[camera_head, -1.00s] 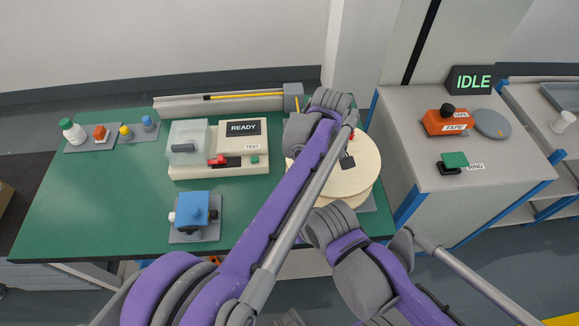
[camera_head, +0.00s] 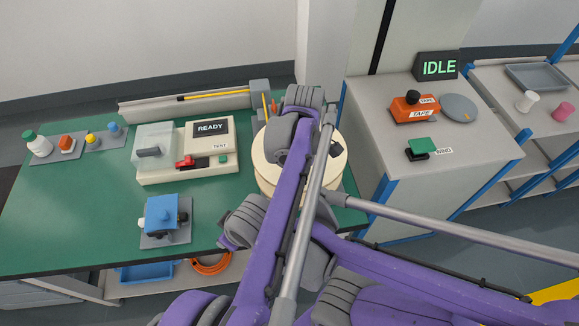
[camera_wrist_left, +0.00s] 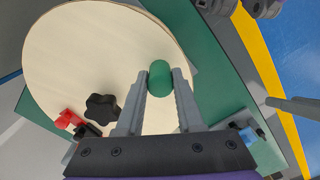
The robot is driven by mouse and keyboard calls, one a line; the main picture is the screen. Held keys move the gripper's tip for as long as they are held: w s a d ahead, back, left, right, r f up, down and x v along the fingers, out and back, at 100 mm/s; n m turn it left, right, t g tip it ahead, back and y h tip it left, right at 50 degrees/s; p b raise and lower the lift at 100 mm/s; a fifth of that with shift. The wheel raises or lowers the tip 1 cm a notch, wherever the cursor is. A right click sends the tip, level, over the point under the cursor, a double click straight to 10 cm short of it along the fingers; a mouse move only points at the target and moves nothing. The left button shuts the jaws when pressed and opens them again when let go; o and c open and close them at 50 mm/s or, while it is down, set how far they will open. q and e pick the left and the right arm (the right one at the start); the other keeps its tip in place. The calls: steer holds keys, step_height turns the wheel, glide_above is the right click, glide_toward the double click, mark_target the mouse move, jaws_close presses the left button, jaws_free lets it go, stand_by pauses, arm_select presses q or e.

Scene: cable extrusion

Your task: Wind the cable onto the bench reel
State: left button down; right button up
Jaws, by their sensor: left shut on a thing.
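The bench reel (camera_head: 270,178) has a pale round top disc and stands at the right end of the green bench, partly hidden by my arms. The left wrist view shows its disc (camera_wrist_left: 75,55) close up, with a black knob (camera_wrist_left: 102,107) on it. My left gripper (camera_wrist_left: 160,82) is shut on a green round handle (camera_wrist_left: 160,72) at the disc's edge. Its fingers are hidden in the head view. A thin yellow cable-like length (camera_head: 215,96) lies along the grey trough at the back of the bench. My right gripper's fingers do not show.
A tester (camera_head: 190,155) reading READY and a blue-topped fixture (camera_head: 162,215) stand left of the reel. An orange coil (camera_head: 211,264) lies below the bench. A grey cabinet (camera_head: 375,120) with an orange tape unit (camera_head: 414,107) stands right. My arms cross close before the reel.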

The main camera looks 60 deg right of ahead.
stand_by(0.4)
arm_select(q)
steer(key=c, duration=0.5)
jaws_free()
steer(key=shift+c, duration=0.2)
step_height(320, 180, up, 11)
steer(key=shift+p, duration=0.3)
steer(key=shift+d+f, duration=0.1)
